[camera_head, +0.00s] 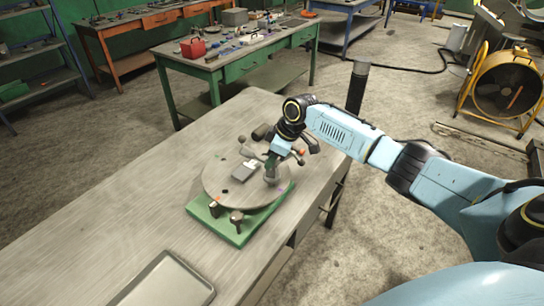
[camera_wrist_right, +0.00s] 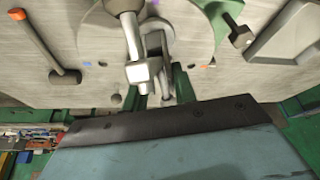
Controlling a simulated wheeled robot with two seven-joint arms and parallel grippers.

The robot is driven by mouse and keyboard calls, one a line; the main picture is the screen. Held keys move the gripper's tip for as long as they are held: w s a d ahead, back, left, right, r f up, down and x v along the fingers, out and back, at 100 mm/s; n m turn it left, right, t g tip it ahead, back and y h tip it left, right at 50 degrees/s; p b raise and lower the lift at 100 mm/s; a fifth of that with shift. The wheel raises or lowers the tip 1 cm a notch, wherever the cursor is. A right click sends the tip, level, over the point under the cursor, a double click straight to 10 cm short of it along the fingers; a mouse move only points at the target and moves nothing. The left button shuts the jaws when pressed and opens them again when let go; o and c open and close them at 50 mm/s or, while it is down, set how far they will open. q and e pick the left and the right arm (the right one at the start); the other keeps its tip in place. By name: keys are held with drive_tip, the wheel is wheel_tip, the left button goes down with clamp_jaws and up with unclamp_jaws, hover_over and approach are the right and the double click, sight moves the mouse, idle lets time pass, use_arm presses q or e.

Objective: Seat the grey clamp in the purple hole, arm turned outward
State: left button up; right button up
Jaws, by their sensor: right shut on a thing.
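My right gripper (camera_head: 277,158) is above the right part of a round grey plate (camera_head: 215,184) on a green base. It is shut on a grey clamp (camera_head: 270,176), which hangs over the plate. In the right wrist view, the gripper (camera_wrist_right: 156,88) has its fingers around the clamp (camera_wrist_right: 135,45), whose post and square block show. A purple mark (camera_head: 280,188) lies at the plate's right edge; it also shows at the top of the right wrist view (camera_wrist_right: 151,3). Whether the clamp touches the plate, I cannot tell. My left gripper is not in view.
A grey block (camera_head: 243,172) lies on the plate. A grey tray (camera_head: 165,284) lies at the front; the bench's left side is clear.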

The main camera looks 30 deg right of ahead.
drive_tip(key=shift+f+b, duration=1.05)
drive_tip(key=shift+f, duration=0.8)
drive_tip(key=o, duration=0.7)
drive_tip(key=shift+r, duration=0.1)
drive_tip(key=shift+r+p, duration=2.6)
drive_tip(key=shift+p, duration=0.05)
drive_tip(key=shift+r+p, duration=0.55)
drive_tip(key=shift+r, duration=0.45)
